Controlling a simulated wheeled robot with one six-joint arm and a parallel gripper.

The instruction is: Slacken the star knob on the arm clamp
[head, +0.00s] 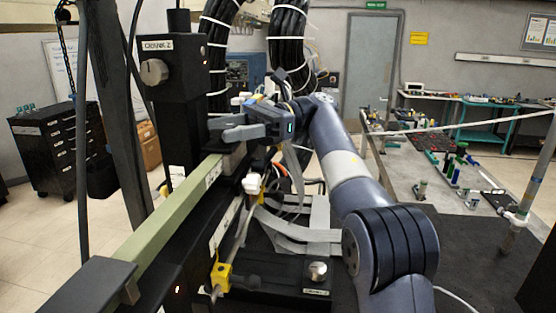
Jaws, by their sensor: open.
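My gripper (217,129) is open and points left in the head view, with its two grey fingers beside the black column and just above the far end of a pale green beam (165,223). I cannot see anything between the fingers. A grey block (233,160) sits under the gripper at the beam's end; I cannot tell whether it is the arm clamp. No star knob can be made out with certainty; the gripper covers part of that area.
A black column (184,110) labelled "CRANK Z" carries a round metal knob (154,72). Another metal knob (318,271) stands lower on a black base. Yellow blocks (220,276) hold a thin rod. Thick black cables (287,40) hang behind; a cluttered grey table (425,175) stands right.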

